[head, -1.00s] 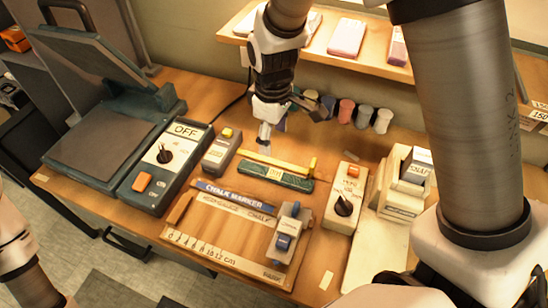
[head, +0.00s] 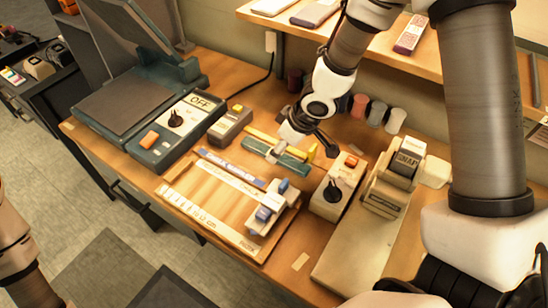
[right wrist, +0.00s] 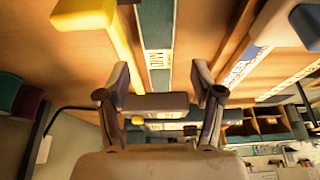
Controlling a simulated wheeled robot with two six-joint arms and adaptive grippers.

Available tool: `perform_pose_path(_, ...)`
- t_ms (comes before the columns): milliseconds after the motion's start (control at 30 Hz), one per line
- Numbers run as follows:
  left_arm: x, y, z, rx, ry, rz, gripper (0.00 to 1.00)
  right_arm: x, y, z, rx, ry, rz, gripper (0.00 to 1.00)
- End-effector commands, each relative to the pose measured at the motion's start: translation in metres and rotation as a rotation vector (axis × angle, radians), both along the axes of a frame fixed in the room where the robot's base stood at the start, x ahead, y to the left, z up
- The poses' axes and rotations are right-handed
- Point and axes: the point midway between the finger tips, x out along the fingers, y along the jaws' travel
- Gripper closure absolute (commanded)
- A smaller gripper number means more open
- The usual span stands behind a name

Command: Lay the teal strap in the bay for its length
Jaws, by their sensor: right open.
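The teal strap (head: 275,155) is a straight bar with a white label, lying on the bench beside a yellow bar (head: 262,136). It also shows in the right wrist view (right wrist: 157,25), running away between the fingers. My right gripper (head: 299,150) is tilted down over the strap and covers part of it. Its fingers are apart in the wrist view (right wrist: 160,85), and I see nothing gripped. A wooden measuring board (head: 215,203) with ruler marks lies in front of the strap; I cannot tell which bay is meant. My left gripper is out of view.
A grey device (head: 230,124) stands left of the strap. An OFF switch box (head: 170,130) is further left. A beige switch box (head: 338,188) and a SNAP dispenser (head: 400,170) stand to the right. Several coloured spools (head: 376,113) are behind, under a shelf (head: 300,28).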

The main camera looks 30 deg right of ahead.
Motion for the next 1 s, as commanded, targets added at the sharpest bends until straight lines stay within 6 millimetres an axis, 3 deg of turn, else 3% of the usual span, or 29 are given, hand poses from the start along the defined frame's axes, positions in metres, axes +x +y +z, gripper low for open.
perform_pose_path(133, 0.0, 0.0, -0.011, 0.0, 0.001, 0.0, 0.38, 0.01, 0.005, -0.026, -0.002, 0.001, 0.001, 0.33)
perform_pose_path(367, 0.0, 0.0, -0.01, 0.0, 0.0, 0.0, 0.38, 0.012, 0.006, -0.027, -0.002, 0.0, 0.001, 0.33)
perform_pose_path(400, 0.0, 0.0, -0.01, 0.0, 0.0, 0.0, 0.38, 0.012, 0.006, -0.027, -0.002, 0.0, 0.001, 0.37)
perform_pose_path(567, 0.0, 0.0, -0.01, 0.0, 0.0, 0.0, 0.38, 0.011, 0.006, -0.027, -0.002, 0.0, 0.001, 0.94)
perform_pose_path(600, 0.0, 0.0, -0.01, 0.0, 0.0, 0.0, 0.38, 0.011, 0.006, -0.027, -0.002, 0.0, 0.001, 0.98)
perform_pose_path(867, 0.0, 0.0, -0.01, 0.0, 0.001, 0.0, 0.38, 0.011, 0.006, -0.027, -0.002, 0.0, 0.001, 1.0)
perform_pose_path(1000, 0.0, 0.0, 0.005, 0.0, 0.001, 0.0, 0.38, 0.012, 0.006, -0.011, -0.002, 0.0, 0.001, 1.0)
